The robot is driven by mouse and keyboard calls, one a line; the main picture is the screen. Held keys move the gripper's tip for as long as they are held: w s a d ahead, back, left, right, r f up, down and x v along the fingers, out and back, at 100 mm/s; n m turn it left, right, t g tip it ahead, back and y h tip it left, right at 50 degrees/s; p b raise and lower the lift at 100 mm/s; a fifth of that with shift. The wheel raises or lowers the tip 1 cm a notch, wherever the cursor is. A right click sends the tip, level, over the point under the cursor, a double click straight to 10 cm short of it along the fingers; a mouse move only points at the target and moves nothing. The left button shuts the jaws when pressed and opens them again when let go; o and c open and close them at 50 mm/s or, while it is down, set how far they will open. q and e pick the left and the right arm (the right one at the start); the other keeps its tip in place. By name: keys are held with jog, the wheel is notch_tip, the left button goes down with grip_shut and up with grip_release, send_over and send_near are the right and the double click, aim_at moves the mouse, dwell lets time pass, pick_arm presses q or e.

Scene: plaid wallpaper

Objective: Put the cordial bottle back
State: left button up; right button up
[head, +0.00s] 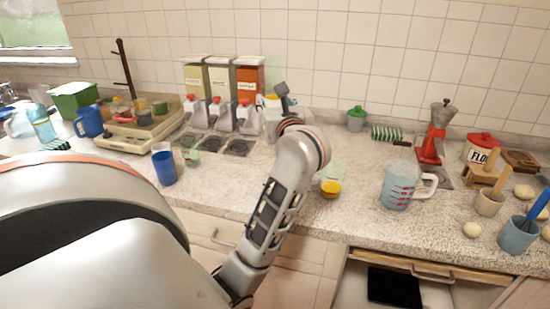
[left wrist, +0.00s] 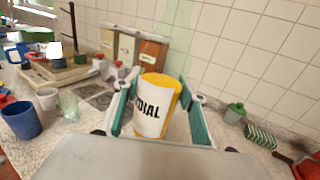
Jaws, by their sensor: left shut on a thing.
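The cordial bottle (left wrist: 152,107) has a white label with black letters ending in "DIAL" and yellow showing at its top and side. In the left wrist view it stands between the two teal fingers of my left gripper (left wrist: 160,115), which is shut on it. In the head view my left gripper (head: 277,103) is at the back of the counter, just right of the dispensers. There only a small yellow and white part of the bottle (head: 271,100) shows; my arm hides much of the rest. The bottle's base is hidden, so I cannot tell whether it touches the counter. My right gripper is not in view.
Three dispensers (head: 222,95) with red knobs stand left of the gripper, with dark round spots (head: 237,147) before them. A blue cup (head: 164,168) stands front left. A measuring jug (head: 397,187) and yellow-bottomed cup (head: 331,188) stand right. A green-lidded jar (head: 356,119) is behind.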

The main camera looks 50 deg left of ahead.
pick_arm(q)
notch_tip(320, 180, down, 16)
jog(key=b, duration=0.2)
jog(key=shift+r+b, duration=0.2)
jog(key=shift+b, duration=0.1)
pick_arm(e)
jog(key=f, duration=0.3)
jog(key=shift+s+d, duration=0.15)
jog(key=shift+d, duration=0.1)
pick_arm(q)
jog(key=shift+f, duration=0.2)
jog(key=o, duration=1.5)
jog(key=shift+o, duration=0.3)
